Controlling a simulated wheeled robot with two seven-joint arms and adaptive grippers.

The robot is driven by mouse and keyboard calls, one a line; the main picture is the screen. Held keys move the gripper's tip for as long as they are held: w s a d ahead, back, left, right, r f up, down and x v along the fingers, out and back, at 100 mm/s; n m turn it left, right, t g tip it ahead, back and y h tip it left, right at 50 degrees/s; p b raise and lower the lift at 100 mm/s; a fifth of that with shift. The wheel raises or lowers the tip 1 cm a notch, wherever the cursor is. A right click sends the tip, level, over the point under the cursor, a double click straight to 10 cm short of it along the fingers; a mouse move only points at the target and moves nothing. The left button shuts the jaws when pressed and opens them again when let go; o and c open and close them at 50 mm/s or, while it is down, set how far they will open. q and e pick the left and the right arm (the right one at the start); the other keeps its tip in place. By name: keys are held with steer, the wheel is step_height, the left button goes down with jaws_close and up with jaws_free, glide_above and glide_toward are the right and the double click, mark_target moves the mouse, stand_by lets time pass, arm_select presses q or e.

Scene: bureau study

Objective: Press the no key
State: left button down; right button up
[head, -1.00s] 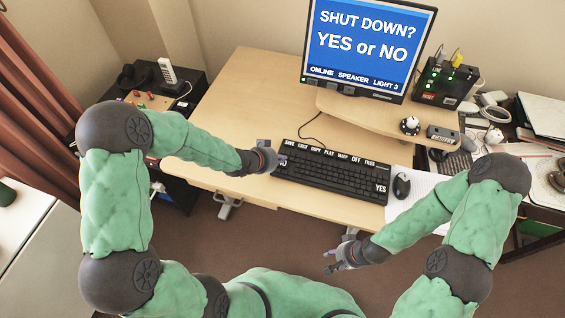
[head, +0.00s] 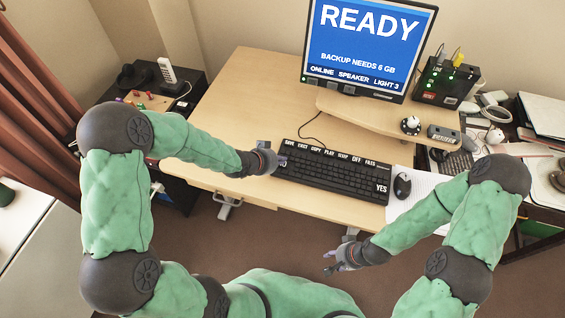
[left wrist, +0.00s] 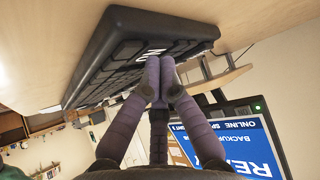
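The black keyboard (head: 335,174) lies on the wooden desk, and its yes key (head: 381,187) shows at the near right corner. The no key (left wrist: 151,53) shows upside down in the left wrist view. In the head view the key is mostly hidden by my left gripper (head: 279,160). That gripper, also in the left wrist view (left wrist: 160,72), has its fingers together and empty, with the tips at the no key's edge; I cannot tell whether they touch it. The monitor (head: 370,45) reads "READY" and "BACKUP NEEDS 6 GB". My right gripper (head: 333,262) hangs before the desk, fingers apart, empty.
A black mouse (head: 402,186) lies right of the keyboard. A black box with lit lamps (head: 443,82) and a round knob (head: 411,125) stand on the raised shelf. The desk left of the keyboard is clear.

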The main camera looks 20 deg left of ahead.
stand_by(0.3)
arm_select(q)
steer(key=shift+r+p, duration=0.85)
step_height(320, 180, up, 5)
steer(key=p, duration=0.4)
steer(key=shift+p, duration=0.3)
stand_by(0.6)
